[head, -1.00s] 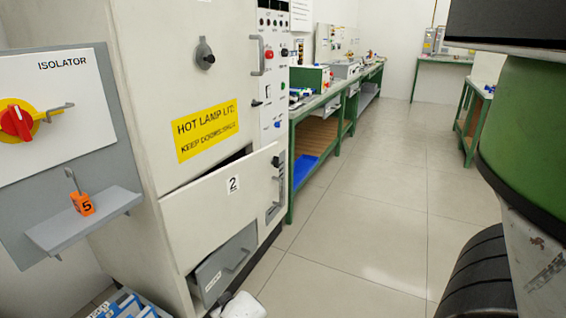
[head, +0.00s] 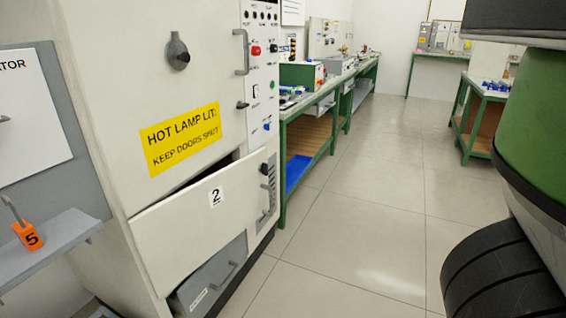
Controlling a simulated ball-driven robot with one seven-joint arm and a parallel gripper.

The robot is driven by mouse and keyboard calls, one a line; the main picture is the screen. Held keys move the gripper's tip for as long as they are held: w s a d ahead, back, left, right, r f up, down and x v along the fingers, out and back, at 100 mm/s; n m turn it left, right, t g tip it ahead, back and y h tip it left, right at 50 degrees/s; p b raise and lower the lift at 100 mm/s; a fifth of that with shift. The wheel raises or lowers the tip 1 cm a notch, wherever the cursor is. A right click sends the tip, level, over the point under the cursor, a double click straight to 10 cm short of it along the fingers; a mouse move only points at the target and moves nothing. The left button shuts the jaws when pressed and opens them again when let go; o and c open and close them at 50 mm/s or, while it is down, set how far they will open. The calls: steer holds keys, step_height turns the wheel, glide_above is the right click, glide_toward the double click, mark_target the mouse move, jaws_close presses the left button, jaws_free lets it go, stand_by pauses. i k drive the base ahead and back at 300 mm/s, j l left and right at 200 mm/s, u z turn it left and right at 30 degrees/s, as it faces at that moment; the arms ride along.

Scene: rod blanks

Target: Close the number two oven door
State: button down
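The number two oven door (head: 185,235) is a cream panel low on the tall cream cabinet (head: 120,60), marked with a "2" label (head: 216,197). It stands ajar, tilted outward from the cabinet front, with a dark gap along its upper edge. A dark latch or handle (head: 265,168) shows near its right edge. My gripper is not in view, so its hold cannot be seen.
A grey drawer (head: 212,278) sits below the door. At left, a grey shelf (head: 45,250) holds an orange "5" tag (head: 28,235). A green bench (head: 300,130) runs behind the cabinet. The tiled floor (head: 350,230) right of the cabinet is open.

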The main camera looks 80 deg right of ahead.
mark_target(175, 237)
steer(key=l+z, duration=0.2)
steer(key=l, duration=0.6)
steer(key=i+l+z, duration=0.2)
steer(key=l, duration=0.55)
steer(key=k, duration=0.05)
